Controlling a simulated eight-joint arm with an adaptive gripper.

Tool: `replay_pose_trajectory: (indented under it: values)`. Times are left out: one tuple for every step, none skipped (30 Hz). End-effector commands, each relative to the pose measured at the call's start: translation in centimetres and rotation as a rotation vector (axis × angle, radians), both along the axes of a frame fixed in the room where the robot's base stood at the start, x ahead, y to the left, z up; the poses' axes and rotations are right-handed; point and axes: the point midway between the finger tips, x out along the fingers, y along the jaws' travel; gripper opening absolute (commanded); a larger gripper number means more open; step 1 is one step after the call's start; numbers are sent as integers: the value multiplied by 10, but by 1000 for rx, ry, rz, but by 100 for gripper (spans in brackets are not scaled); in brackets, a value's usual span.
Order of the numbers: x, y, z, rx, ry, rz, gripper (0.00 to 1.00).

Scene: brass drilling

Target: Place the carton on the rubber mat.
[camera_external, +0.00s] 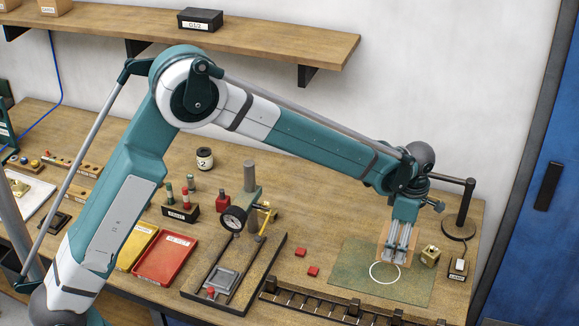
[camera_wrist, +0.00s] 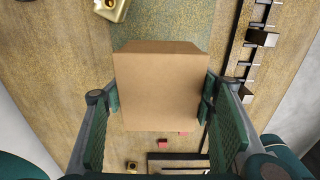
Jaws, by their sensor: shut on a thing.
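The carton is a plain brown box; in the wrist view the carton (camera_wrist: 162,90) fills the middle, between the two green fingers. My gripper (camera_external: 397,250) is shut on it and points down over the green rubber mat (camera_external: 350,265). In the external view the carton shows only as brown edges around the fingers, mostly hidden by them. The mat also shows in the wrist view (camera_wrist: 165,22), beyond the carton. A white ring is marked on the mat, just below and left of the gripper. I cannot tell whether the carton touches the mat.
A brass block (camera_external: 430,255) stands at the mat's right edge, close to the gripper. A labelled switch box (camera_external: 458,268) and a lamp stand (camera_external: 460,222) are right of it. Two red blocks (camera_external: 306,262) lie left of the mat. A dark rail (camera_external: 330,300) runs along the front.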

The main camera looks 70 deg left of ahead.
Motion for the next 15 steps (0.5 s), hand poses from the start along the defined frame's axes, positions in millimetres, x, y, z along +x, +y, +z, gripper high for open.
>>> replay_pose_trajectory:
  values:
    - [0,0,-8,0,0,0,39]
    - [0,0,-12,0,0,0,39]
    - [1,0,-18,0,0,0,39]
    - [0,0,-22,0,0,0,39]
    - [0,0,-26,0,0,0,39]
    - [0,0,-31,0,0,0,39]
    - [0,0,-34,0,0,0,39]
    - [0,0,-36,0,0,0,39]
    - [0,0,-39,0,0,0,39]
    - [0,0,-41,0,0,0,39]
    - [0,0,-42,0,0,0,39]
    - [0,0,-43,0,0,0,39]
    - [0,0,-43,0,0,0,39]
    - [0,0,-43,0,0,0,39]
    - [0,0,-43,0,0,0,39]
